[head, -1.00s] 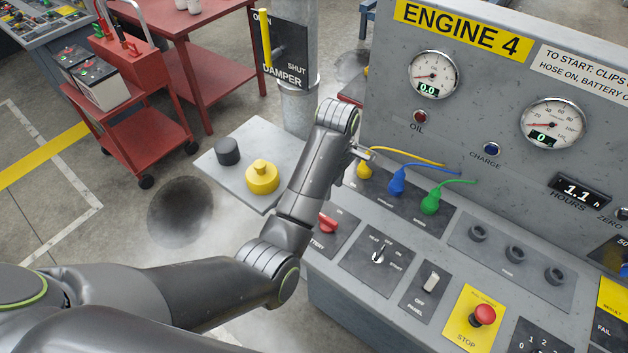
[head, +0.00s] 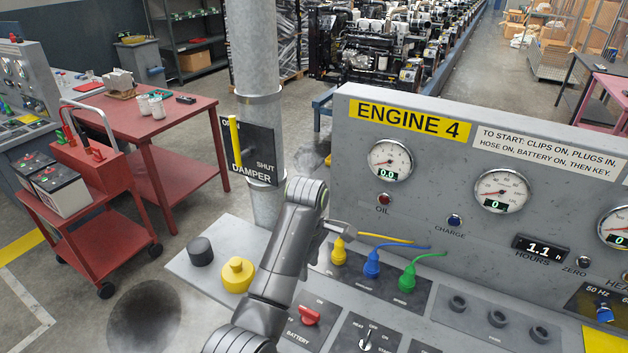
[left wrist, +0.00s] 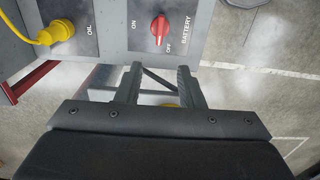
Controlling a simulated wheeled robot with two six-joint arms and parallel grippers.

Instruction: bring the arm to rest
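My left arm comes up from the bottom of the head view. My left gripper (head: 340,229) is just above the yellow plug (head: 338,252) in that view and partly hidden by my own wrist. In the left wrist view my left gripper (left wrist: 159,82) has its two fingers apart with nothing between them. The red battery switch (left wrist: 159,30) lies beyond the fingertips, and the yellow plug (left wrist: 57,28) is to the left, clear of the fingers. My right gripper is in neither view.
The Engine 4 panel (head: 350,155) stands at the right, with blue (head: 372,264) and green (head: 407,278) plugs on its desk. A side shelf (head: 190,275) carries a black knob and a yellow cap. A damper post (head: 255,60), red cart (head: 88,235) and red table (head: 180,118) stand beyond.

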